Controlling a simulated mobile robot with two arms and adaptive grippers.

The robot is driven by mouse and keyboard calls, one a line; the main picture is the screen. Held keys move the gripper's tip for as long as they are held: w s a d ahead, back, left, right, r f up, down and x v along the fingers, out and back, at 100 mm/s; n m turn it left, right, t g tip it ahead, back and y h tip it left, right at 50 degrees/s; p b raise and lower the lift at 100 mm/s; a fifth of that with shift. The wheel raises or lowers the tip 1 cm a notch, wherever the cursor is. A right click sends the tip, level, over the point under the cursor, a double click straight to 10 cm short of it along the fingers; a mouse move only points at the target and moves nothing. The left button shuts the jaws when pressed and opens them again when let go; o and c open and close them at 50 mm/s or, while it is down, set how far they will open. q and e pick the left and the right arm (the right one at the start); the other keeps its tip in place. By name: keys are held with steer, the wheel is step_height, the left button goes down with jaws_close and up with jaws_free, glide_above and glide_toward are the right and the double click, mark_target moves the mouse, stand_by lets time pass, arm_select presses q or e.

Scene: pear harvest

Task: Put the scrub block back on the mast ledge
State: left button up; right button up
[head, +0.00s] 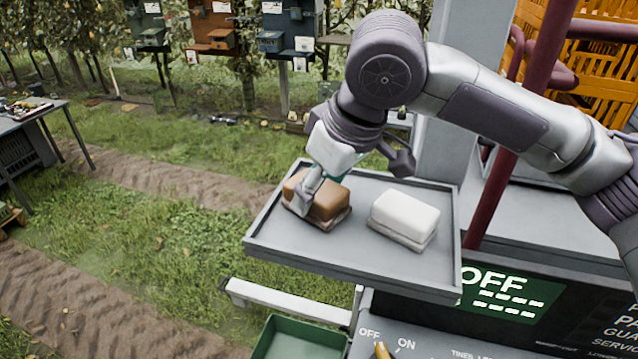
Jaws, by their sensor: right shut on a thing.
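A grey ledge (355,260) with a raised rim, shaped like a shallow tray, is in the middle of the head view. I cannot tell from looks alone which is the scrub block. My right gripper (310,195) reaches down from above and is shut on the brown block, partly covering its left side. The block is at or very near the ledge surface. My left gripper is out of view.
A dark panel with a lit OFF display (510,297) is below right of the ledge. A green bin (300,340) is below it. A dark red post (520,130) stands right. A table (30,112) is far left, beyond open grass.

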steer(key=shift+f, duration=0.2)
steer(key=o, duration=1.1)
steer(key=shift+a, duration=0.1)
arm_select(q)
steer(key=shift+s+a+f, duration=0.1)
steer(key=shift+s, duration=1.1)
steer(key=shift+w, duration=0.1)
arm_select(e)
steer(key=shift+r, duration=0.15)
steer(key=shift+r, duration=0.25)
arm_select(q)
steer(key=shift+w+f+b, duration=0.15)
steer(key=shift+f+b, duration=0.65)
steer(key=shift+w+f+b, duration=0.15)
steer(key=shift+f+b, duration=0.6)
steer(key=shift+b, duration=0.05)
arm_select(e)
steer(key=shift+v, duration=5.85)
steer(key=shift+a, duration=0.1)
